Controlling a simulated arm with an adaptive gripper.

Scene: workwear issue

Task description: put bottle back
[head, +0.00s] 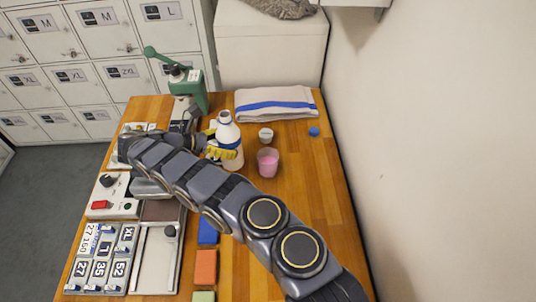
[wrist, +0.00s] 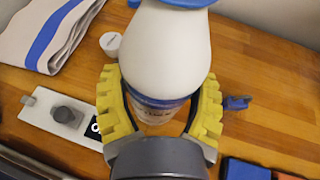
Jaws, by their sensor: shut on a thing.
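The bottle (head: 229,132) is white with a blue band near its lower part, and stands about upright near the middle of the table. It also fills the upper middle of the wrist view (wrist: 172,55), where its blue top is cut off by the frame edge. My gripper (head: 221,150) has yellow ribbed fingers closed on the bottle's two sides. In the wrist view the fingers (wrist: 160,105) wrap around the banded, printed part. I cannot tell whether the bottle's base touches the table.
A cup of pink liquid (head: 268,165) and a small white pot (head: 266,135) stand right of the bottle. Behind lie a folded towel (head: 275,103) and a green lever press (head: 190,85). A blue cap (head: 314,132) lies at right. The table's right side is mostly clear.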

